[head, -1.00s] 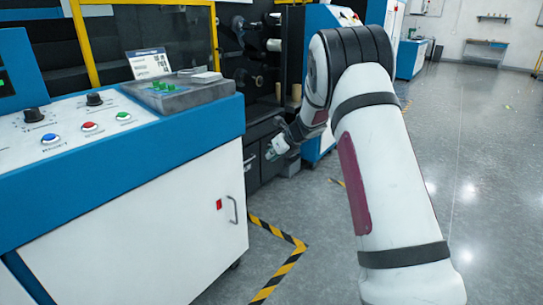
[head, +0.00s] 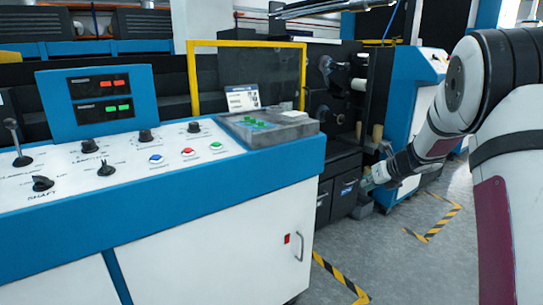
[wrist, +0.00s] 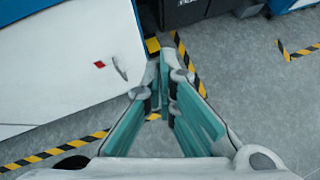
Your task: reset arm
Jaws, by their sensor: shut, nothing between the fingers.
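My gripper (head: 368,182) shows in the head view at the right, at the end of my white arm, in front of the dark cabinet. In the wrist view my gripper (wrist: 165,52) has its teal-lined fingers together at the tips, with nothing between them. The fingers point over the grey floor, to the right of the white cabinet front. No object is in its grasp.
A blue and white control console (head: 212,163) with knobs and coloured buttons fills the left of the head view. Laminating machinery (head: 338,110) stands behind. Yellow and black floor tape (head: 338,278) marks the grey floor, which has open room.

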